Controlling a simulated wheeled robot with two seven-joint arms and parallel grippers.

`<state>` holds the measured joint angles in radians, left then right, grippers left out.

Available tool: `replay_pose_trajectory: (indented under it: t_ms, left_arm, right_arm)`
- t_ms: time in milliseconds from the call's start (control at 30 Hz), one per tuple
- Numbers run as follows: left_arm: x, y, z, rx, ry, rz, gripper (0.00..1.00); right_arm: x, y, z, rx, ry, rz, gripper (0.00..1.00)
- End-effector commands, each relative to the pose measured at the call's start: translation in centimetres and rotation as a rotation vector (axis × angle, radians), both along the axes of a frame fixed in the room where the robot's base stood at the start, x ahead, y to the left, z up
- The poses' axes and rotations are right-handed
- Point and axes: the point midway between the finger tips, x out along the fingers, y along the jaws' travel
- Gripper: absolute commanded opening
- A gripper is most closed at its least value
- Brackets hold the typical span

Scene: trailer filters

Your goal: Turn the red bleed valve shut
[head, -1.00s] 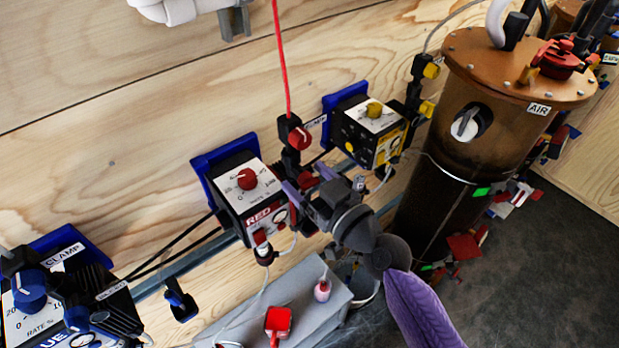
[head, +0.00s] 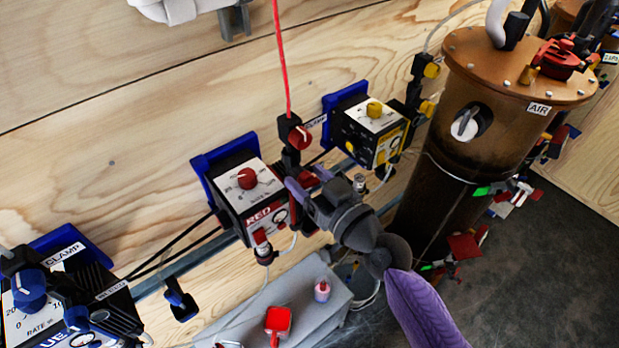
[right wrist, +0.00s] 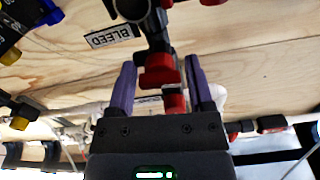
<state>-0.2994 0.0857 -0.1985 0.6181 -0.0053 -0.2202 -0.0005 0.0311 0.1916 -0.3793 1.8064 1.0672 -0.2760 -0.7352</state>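The red bleed valve has a red handle (right wrist: 158,76) on a dark body, beside a BLEED label (right wrist: 110,37) in the right wrist view. My right gripper (right wrist: 161,82) is open, with one purple finger on each side of the handle and visible gaps between. In the head view my right gripper (head: 308,182) is beside the red pump box (head: 246,197), and the valve is mostly hidden behind the fingers. My left gripper is not in view.
A red clamp knob (head: 300,138) sits just above the gripper. A yellow-knobbed box (head: 368,130) is close on the right, and a brown filter cylinder (head: 445,185) stands beyond it. A grey bench (head: 305,285) lies below. Thin hoses and cables run nearby.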

Motion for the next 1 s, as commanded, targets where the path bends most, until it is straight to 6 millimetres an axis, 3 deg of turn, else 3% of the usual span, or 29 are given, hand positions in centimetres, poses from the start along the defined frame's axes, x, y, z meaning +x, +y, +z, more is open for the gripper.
replay_pose_trajectory:
  t_ms: [67, 367, 467, 733, 1000]
  left_arm:
    - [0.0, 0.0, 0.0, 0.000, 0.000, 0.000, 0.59]
    - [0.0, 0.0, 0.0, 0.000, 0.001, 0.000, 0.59]
    - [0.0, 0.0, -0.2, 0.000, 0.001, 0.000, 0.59]
    - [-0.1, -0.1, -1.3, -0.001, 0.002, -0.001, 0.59]
    - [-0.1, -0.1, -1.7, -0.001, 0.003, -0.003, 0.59]
  right_arm:
    - [0.0, 0.0, 0.0, 0.000, 0.000, 0.000, 0.85]
    - [-0.2, -0.1, -0.1, -0.001, 0.001, 0.000, 0.85]
    - [-1.3, -1.0, -0.2, -0.003, 0.002, -0.001, 0.85]
    - [-6.5, -4.6, -0.4, -0.005, 0.002, 0.004, 0.85]
    - [-8.1, -5.8, 0.0, 0.000, 0.000, 0.001, 0.85]
